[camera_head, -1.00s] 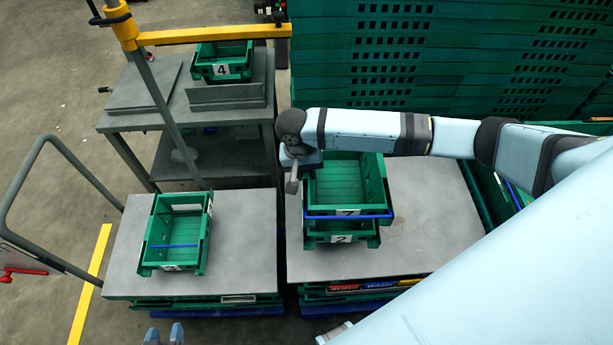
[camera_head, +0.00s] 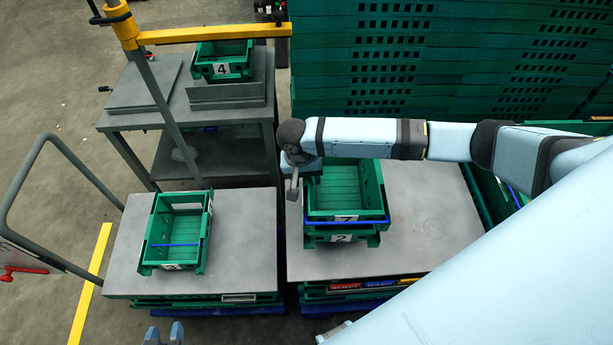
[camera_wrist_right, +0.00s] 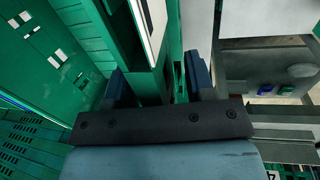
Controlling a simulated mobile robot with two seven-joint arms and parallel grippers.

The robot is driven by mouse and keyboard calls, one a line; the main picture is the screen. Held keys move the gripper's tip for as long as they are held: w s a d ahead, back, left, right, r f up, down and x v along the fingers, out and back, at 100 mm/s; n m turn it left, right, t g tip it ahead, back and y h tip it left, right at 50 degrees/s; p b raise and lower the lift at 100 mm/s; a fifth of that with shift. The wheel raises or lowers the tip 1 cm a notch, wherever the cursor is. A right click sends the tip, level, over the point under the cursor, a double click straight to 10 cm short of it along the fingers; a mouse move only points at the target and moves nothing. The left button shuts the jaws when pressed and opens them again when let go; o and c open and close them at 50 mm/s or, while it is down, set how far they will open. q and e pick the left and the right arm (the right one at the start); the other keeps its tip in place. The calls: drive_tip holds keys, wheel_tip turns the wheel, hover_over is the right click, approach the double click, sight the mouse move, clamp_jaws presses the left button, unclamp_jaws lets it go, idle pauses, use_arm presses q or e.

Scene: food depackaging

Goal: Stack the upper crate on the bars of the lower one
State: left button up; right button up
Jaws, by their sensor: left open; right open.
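The upper green crate (camera_head: 338,189), labelled 7, sits on the lower green crate (camera_head: 367,238), labelled 2, on the right-hand grey table. A blue bar runs along the upper crate's front. The lower crate is mostly hidden; whether the upper one rests fully on its bars cannot be told. My right gripper (camera_head: 296,186) is at the upper crate's left wall. In the right wrist view the open right gripper (camera_wrist_right: 160,85) has its fingers on either side of green crate wall. My left gripper (camera_head: 164,334) is open and empty at the bottom edge, away from the crates.
Another green crate (camera_head: 155,233) with a blue bar stands on the left grey table (camera_head: 245,240). Crate 4 (camera_head: 222,70) stands on the back bench. A yellow-armed post (camera_head: 165,100) rises near the left table. Tall green crate stacks (camera_head: 400,65) block the back right.

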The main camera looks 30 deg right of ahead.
use_arm(q)
drive_tip(key=shift+d+f+b, duration=0.1)
drive_tip(key=shift+f+b, duration=0.25)
use_arm(e)
wheel_tip(320, 180, up, 12)
drive_tip(key=w+a, duration=0.1)
drive_tip(key=shift+a, duration=0.4)
drive_tip(key=shift+s+f, duration=0.1)
